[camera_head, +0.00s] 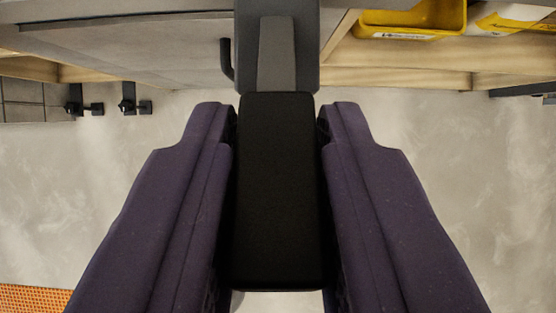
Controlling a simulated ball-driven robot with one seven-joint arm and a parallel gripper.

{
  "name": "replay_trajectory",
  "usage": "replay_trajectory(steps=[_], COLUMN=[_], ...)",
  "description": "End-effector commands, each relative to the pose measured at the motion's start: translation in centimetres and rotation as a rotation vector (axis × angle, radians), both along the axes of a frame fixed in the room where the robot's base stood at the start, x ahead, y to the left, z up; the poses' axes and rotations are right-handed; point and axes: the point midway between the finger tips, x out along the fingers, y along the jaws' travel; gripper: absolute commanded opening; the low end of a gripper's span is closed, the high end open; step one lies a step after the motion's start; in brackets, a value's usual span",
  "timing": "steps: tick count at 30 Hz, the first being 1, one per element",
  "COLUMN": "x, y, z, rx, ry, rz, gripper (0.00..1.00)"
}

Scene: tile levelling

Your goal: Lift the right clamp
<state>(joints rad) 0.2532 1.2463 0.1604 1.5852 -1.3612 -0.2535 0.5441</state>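My gripper (278,112) fills the middle of the view. Its two purple fingers stand wide apart. A dark block (278,190) shows in the gap between them; I cannot tell whether it is a part of my own body, and no clamp shows between the fingers. Two small black clamps show at the far left, by the edge of the grey tiles. The right clamp (129,97) has an upright block and a short bar pointing right. The left clamp (74,98) looks alike and stands beside it. Both are well apart from my gripper, beyond the left finger.
Grey tiles (22,102) lie at the left edge. A yellow bin (412,18) stands on a wooden shelf (400,78) at the top right. An orange mat (30,299) shows at the bottom left. The pale floor (470,170) is clear at the right.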

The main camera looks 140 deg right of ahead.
Motion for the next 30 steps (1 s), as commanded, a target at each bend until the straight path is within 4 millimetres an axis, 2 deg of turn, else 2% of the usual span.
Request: replay_trajectory(steps=[1,3,12,24,30], x=[0.0,0.0,-0.1,-2.8,-3.3], y=[0.0,0.0,-0.1,-2.1,-2.4], z=[0.0,0.0,0.3,5.9,6.7], rx=[0.000,0.001,0.000,-0.001,0.000], ry=[-0.001,-0.001,0.000,-0.001,0.000], rz=[-0.001,0.000,0.000,-0.001,0.000], gripper=[0.37,0.47,0.47,0.47,0.47])
